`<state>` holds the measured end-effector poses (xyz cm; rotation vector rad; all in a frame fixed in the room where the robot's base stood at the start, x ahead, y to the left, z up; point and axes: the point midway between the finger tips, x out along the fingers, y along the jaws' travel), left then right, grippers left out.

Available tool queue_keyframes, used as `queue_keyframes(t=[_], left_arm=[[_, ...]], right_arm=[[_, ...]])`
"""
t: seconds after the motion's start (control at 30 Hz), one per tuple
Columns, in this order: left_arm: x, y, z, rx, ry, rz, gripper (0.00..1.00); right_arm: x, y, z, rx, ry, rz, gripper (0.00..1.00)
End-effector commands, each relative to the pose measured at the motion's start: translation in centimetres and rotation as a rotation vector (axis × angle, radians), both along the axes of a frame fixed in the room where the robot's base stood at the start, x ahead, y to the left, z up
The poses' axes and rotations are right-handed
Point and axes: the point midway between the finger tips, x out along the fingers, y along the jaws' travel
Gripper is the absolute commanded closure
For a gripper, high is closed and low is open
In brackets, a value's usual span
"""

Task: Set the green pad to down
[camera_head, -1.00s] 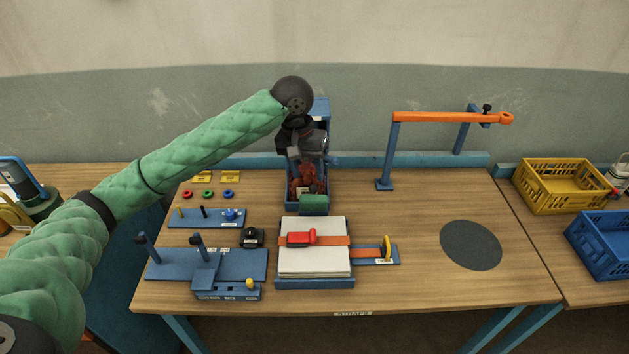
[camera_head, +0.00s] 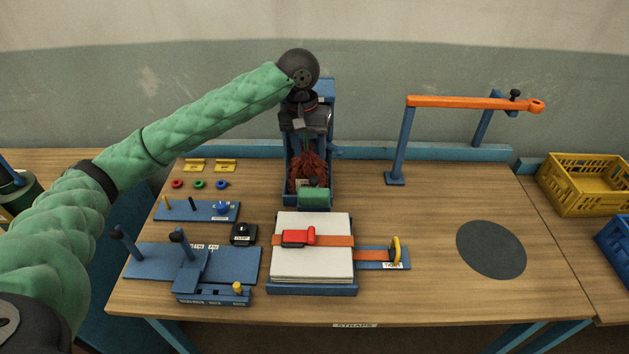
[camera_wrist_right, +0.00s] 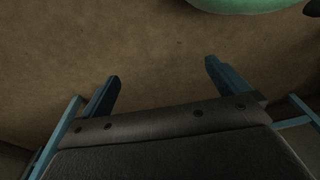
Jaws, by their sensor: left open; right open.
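The green pad (camera_head: 314,197) is a small block at the front end of a narrow blue frame (camera_head: 326,90) at the back middle of the table. A dark red sack (camera_head: 308,170) with a gathered top lies in the frame, just behind the pad. My left gripper (camera_head: 308,142) is over the frame, above and behind the sack and apart from the pad. It is open; its fingertips are partly lost against the frame and sack. My right gripper (camera_wrist_right: 165,80) shows only in the right wrist view, open with nothing between its fingers.
A white stack (camera_head: 312,264) under an orange strap with a red buckle (camera_head: 298,237) sits in front of the pad. Blue peg boards (camera_head: 190,262) are at left. An orange bar (camera_head: 455,103) on blue posts stands at right. The wood around the dark disc (camera_head: 491,249) is clear.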

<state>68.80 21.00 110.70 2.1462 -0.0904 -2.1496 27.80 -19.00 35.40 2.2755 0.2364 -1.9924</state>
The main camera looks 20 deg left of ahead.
Motion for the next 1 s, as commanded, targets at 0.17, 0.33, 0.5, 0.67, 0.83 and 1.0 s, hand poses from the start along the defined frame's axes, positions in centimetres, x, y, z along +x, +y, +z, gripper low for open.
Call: queue_keyframes(t=[0.17,0.33,0.5,0.67,0.83,1.0], left_arm=[[0.0,0.0,-1.4,0.0,-0.001,0.0,0.53],[0.0,-0.1,-2.0,0.0,0.001,0.0,0.53],[-0.1,-0.3,-4.1,0.001,0.002,-0.001,0.53],[-0.1,-0.6,-6.4,0.001,0.003,-0.002,0.53],[-0.1,-0.8,-8.3,0.001,0.002,-0.001,0.53],[0.0,-0.9,-9.1,0.001,0.0,-0.002,0.53]], right_arm=[[1.1,0.6,2.2,0.006,0.0,-0.002,0.0],[1.3,0.5,2.5,0.005,0.0,-0.002,0.0],[1.0,0.1,1.2,0.001,-0.007,0.0,0.0],[0.6,-0.3,-0.4,-0.004,-0.016,0.003,0.0],[0.3,-0.7,-1.6,-0.007,-0.024,0.005,0.0],[0.1,-0.9,-2.2,-0.009,-0.028,0.006,0.0]])
